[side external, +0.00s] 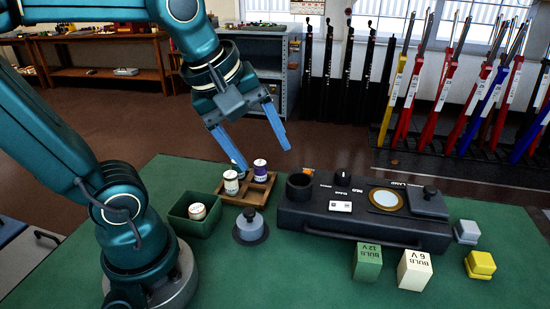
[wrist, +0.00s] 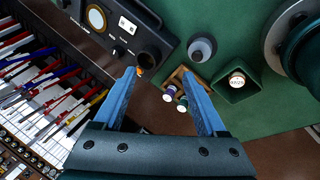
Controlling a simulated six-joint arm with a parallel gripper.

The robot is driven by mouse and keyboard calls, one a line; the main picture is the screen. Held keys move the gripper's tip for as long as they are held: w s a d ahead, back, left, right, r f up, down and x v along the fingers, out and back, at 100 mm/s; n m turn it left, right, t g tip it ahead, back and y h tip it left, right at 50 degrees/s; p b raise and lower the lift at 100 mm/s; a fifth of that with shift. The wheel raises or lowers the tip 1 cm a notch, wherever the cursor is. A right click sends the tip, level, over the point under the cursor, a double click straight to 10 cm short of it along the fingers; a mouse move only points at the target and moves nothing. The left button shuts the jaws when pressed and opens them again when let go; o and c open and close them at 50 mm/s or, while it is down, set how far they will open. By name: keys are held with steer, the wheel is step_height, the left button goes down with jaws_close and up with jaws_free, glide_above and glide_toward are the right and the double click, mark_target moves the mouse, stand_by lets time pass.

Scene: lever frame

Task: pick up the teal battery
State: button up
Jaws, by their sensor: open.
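A wooden divided tray (side external: 243,203) holds small upright batteries. A white battery with a greenish label (side external: 231,183), which looks like the teal one, stands at its left; a purple and white battery (side external: 260,171) stands to the right. In the wrist view the greenish battery (wrist: 182,101) sits beside the purple one (wrist: 169,92), both between my fingers in the picture. My gripper (side external: 265,157) is open and empty, above and behind the tray, with blue fingers spread; it also shows in the wrist view (wrist: 158,75). The left finger partly overlaps the tray's back corner.
A green bin (side external: 182,224) left of the tray holds another battery (side external: 198,211). A grey domed knob on a base (side external: 250,226) stands in front. A black device (side external: 380,218) with an open round cup (side external: 300,187) is close on the right. Bulb boxes (side external: 367,263) stand at front right.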

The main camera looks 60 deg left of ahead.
steer(key=w+a+n+g, duration=0.1)
steer(key=w+a+n, duration=0.25)
steer(key=n, duration=0.35)
steer(key=n+g, duration=0.4)
steer(key=n, duration=1)
glide_above(238, 169)
steer(key=a, duration=0.1)
steer(key=shift+h, duration=0.3)
steer(key=f, duration=1)
steer(key=shift+w+a, duration=0.1)
steer(key=shift+w, duration=0.3)
steer(key=shift+s+a+f, duration=0.1)
steer(key=shift+a+f, duration=0.05)
steer(key=shift+f, duration=2.4)
jaws_close()
